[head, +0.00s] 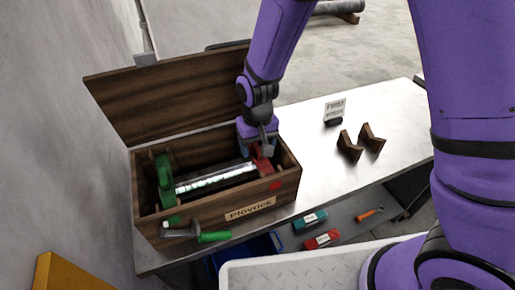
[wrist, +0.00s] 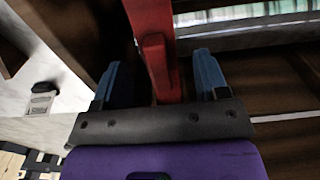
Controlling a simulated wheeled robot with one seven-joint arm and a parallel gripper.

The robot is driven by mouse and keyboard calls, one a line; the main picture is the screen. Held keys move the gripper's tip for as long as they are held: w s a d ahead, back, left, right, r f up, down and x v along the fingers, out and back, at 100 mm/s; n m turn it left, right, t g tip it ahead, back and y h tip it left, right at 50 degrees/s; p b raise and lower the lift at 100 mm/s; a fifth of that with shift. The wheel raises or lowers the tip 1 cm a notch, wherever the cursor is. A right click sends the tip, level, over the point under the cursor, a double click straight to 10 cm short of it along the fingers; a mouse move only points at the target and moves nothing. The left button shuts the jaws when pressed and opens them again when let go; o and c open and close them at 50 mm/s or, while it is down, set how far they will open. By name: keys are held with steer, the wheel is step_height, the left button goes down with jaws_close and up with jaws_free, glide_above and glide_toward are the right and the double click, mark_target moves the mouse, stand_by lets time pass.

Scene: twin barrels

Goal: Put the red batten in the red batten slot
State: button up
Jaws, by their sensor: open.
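The red batten (head: 264,166) is at the right end inside the open wooden box (head: 281,193). In the wrist view it is a long red piece (wrist: 152,20) with a raised stub between the fingers. My gripper (head: 262,147) reaches down into the right end of the box. In the wrist view its blue fingers (wrist: 158,75) are open, one on each side of the red piece, with gaps. A red mark (head: 275,185) is on the box front near the right end. The batten's lower part and any slot under it are hidden.
A green upright piece (head: 165,182) stands at the box's left end, with a shiny bar (head: 215,178) beside it. Two wooden blocks (head: 350,146) and a small sign (head: 334,110) stand right on the table. The raised lid (head: 170,95) is behind.

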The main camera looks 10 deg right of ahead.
mark_target(258, 147)
step_height(258, 147, up, 9)
steer(key=shift+r, duration=0.1)
stand_by(0.3)
stand_by(0.4)
steer(key=s+d+r+t, duration=0.1)
steer(key=d+r, duration=0.7)
steer(key=r, duration=0.1)
steer(key=s+d+r+m+t, duration=0.3)
steer(key=s+d+r+t, duration=0.1)
steer(key=s+d+r, duration=0.9)
steer(key=s+d, duration=0.3)
steer(key=s, duration=0.1)
steer(key=shift+s+d, duration=0.25)
steer(key=shift+d, duration=0.05)
